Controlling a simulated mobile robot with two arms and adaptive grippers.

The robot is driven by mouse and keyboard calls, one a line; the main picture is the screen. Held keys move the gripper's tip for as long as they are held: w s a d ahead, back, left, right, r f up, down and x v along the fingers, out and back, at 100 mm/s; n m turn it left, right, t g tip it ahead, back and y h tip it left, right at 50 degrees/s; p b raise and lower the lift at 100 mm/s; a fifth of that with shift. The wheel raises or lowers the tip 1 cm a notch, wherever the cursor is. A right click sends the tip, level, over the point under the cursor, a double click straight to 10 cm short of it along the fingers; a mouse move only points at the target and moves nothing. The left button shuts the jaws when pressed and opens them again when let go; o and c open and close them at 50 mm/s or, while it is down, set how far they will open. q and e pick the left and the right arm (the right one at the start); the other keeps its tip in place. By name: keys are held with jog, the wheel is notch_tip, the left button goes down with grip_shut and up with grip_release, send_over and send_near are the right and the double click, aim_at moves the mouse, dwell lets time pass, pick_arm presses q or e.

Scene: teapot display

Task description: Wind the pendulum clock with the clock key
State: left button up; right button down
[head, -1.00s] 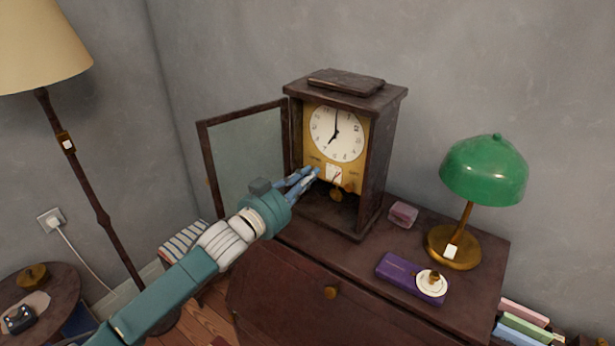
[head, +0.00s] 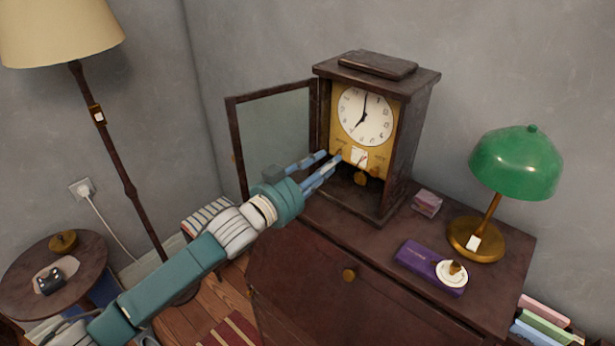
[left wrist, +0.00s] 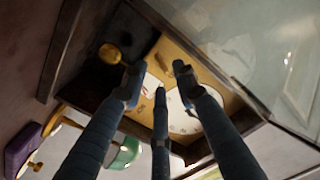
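The dark wooden pendulum clock (head: 408,130) stands on the cabinet with its glass door (head: 275,139) swung open to the left. Its dial (head: 365,116) reads about seven. The brass pendulum bob (head: 361,178) hangs below. My left gripper (head: 332,156) is at the lower left of the gold dial plate, its fingers spread and nothing visible between them. In the left wrist view the fingers (left wrist: 158,78) stand apart before the plate. A small brass shape (left wrist: 235,46) on the plate there may be the clock key; I cannot be sure. My right gripper is out of view.
On the cabinet top (head: 385,235) are a purple box (head: 416,257), a white round piece with a brass knob (head: 452,272), a small pink box (head: 427,203) and a green lamp (head: 515,165). A floor lamp (head: 110,150) and round side table (head: 85,287) stand left.

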pick_arm(q)
jog(key=v, duration=0.9)
